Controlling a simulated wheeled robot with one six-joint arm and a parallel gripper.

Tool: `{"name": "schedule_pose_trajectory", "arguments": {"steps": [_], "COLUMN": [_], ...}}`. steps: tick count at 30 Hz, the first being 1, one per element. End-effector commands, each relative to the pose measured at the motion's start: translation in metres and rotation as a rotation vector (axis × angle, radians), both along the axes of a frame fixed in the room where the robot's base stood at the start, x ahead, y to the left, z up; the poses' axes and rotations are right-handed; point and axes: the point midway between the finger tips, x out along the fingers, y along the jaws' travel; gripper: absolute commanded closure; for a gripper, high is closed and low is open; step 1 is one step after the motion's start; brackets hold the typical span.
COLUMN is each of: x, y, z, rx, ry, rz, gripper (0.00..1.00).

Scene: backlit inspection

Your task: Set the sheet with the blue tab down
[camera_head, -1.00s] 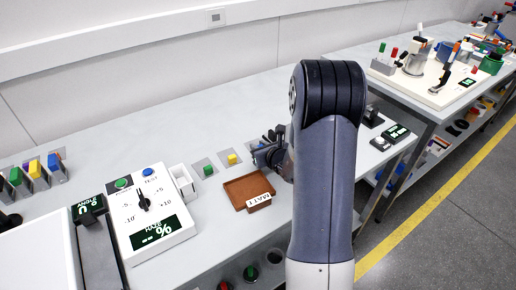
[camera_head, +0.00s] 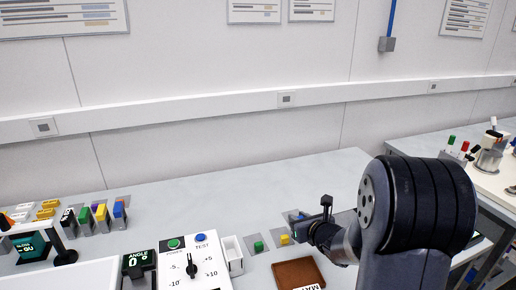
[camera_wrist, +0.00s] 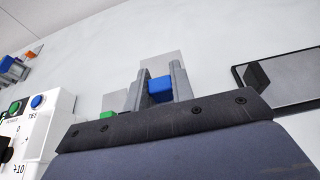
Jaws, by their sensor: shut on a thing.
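My gripper (camera_head: 308,226) is over the rear part of the bench, beyond the brown tray. In the wrist view its two grey fingers (camera_wrist: 161,88) are shut on a blue tab (camera_wrist: 160,90). A grey sheet (camera_wrist: 164,64) shows just behind the tab.
A green tab (camera_head: 258,246) and a yellow tab (camera_head: 284,239) sit left of my gripper. The brown tray (camera_head: 298,273) is in front. A white control box (camera_head: 193,262) and a narrow white bin (camera_head: 232,256) stand left. The bench behind is clear.

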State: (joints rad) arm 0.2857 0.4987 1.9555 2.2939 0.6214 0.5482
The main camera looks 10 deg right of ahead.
Motion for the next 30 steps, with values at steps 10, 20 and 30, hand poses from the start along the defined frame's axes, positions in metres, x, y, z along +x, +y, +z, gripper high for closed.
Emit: {"name": "schedule_pose_trajectory", "arguments": {"steps": [10, 20, 30], "x": [-0.029, -0.006, 0.069], "y": [0.057, 0.070, 0.124], "z": [-0.021, -0.014, 0.011], "rx": [-0.006, 0.005, 0.009], "ry": [-0.003, -0.010, -0.010], "rz": [0.098, 0.149, 0.323], "gripper": [0.99, 0.99, 0.99]}}
